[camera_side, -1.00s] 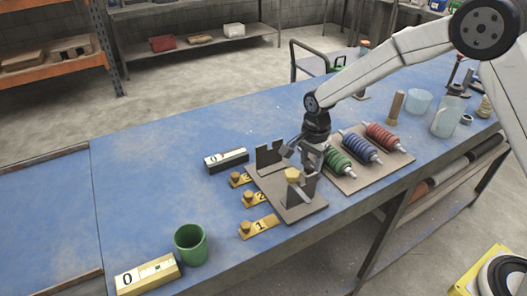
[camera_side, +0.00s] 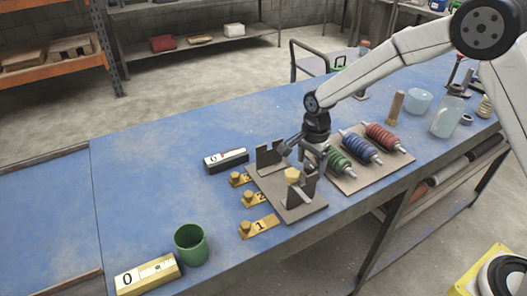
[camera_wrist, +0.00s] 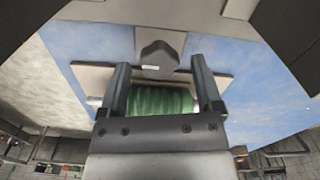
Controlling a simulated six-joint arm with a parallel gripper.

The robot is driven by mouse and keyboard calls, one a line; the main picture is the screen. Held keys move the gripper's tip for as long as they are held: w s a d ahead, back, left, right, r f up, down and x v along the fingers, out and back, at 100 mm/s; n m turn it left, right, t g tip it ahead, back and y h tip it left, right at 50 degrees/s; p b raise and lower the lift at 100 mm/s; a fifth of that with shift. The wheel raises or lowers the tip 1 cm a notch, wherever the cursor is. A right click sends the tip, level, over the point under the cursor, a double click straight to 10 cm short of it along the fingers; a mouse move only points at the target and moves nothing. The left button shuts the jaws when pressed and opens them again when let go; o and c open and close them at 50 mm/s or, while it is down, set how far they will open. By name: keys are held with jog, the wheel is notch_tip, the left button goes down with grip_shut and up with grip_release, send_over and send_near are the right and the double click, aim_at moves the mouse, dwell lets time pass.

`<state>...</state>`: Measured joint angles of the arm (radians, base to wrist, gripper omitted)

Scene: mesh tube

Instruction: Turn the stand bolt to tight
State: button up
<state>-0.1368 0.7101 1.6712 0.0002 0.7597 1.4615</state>
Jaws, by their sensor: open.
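The stand (camera_side: 290,208) is a brown plate with two dark notched uprights in the middle of the blue table. My gripper (camera_side: 315,168) points down just right of the stand, beside the left end of the green coil (camera_side: 339,161), apart from the bolt. In the wrist view, the open fingers (camera_wrist: 165,95) stand to either side of the green coil (camera_wrist: 162,103). I cannot tell whether they touch it.
Blue (camera_side: 361,149) and red (camera_side: 384,137) coils lie on the brown board right of the gripper. Several numbered yellow tags (camera_side: 258,227) lie left of the stand. A green cup (camera_side: 191,245) and two counter boxes (camera_side: 147,275) (camera_side: 227,160) stand left. Left table area is clear.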

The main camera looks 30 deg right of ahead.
aim_at(312, 164)
jog(key=shift+r, duration=0.1)
jog(key=shift+r, duration=3.8)
jog(key=shift+s, duration=0.1)
jog(key=shift+s+d+n, duration=0.35)
jog(key=shift+s+n, duration=0.2)
jog(key=shift+n, duration=0.05)
jog(key=s+d+f+n+t, duration=0.1)
jog(key=s+d+n, duration=0.2)
jog(key=s+n, duration=0.4)
jog(key=s+d+f+n+t, duration=0.1)
jog(key=s+d+n, duration=0.2)
jog(key=s+n, duration=0.4)
jog(key=shift+s+t, duration=0.3)
jog(key=shift+s, duration=2.05)
